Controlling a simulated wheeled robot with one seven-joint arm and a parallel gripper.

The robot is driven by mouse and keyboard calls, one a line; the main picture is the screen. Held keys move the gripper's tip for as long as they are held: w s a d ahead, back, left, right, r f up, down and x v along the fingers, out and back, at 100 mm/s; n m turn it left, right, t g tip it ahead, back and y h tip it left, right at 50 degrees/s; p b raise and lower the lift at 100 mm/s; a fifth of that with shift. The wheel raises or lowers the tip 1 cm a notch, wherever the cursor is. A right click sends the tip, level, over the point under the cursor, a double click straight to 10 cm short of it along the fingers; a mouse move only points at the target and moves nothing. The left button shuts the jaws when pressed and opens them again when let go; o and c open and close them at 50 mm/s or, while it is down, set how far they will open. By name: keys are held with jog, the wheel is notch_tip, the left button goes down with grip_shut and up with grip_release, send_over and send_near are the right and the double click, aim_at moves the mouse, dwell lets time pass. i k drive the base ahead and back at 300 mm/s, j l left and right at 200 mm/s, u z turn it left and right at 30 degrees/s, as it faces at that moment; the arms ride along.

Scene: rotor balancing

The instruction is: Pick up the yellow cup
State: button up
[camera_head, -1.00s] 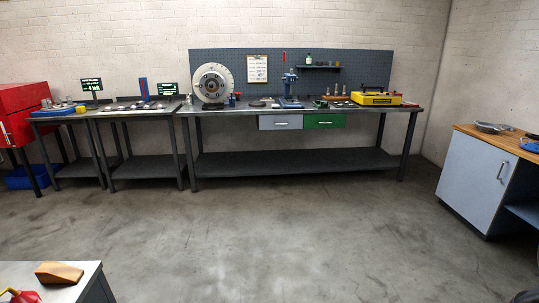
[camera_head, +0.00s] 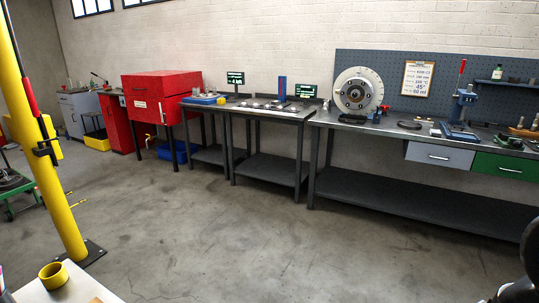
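A yellow cup (camera_head: 54,275), round and open at the top, stands upright on a pale table (camera_head: 78,290) at the bottom left. It looks empty, though its inside is only partly visible. My gripper is not in view. Dark parts at the lower right edge look like my arm, far across the picture from the cup.
A yellow post (camera_head: 45,140) stands on the floor just behind the pale table. A red cabinet (camera_head: 160,100), instrument tables (camera_head: 265,112) and a long workbench (camera_head: 400,132) line the back wall. The concrete floor (camera_head: 210,230) between is clear.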

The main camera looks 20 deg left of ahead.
aim_at(60, 275)
jog(key=i+u, duration=0.2)
jog(key=u, duration=0.2)
jog(key=i+l+u, duration=0.1)
jog(key=i+u, duration=0.15)
jog(key=u, duration=0.15)
jog(key=i+l+u, duration=0.1)
jog(key=u, duration=0.3)
jog(key=i+l+u, duration=0.2)
jog(key=u, duration=0.2)
jog(key=i+l+u, duration=0.2)
jog(key=u, duration=0.2)
jog(key=i+l+u, duration=0.2)
jog(key=u, duration=0.2)
jog(key=i+l+u, duration=0.15)
jog(key=l+u, duration=0.2)
jog(key=i+l+u, duration=0.15)
jog(key=l+u, duration=0.25)
jog(key=i+l+u, duration=0.1)
jog(key=l+u, duration=0.3)
jog(key=j, duration=0.1)
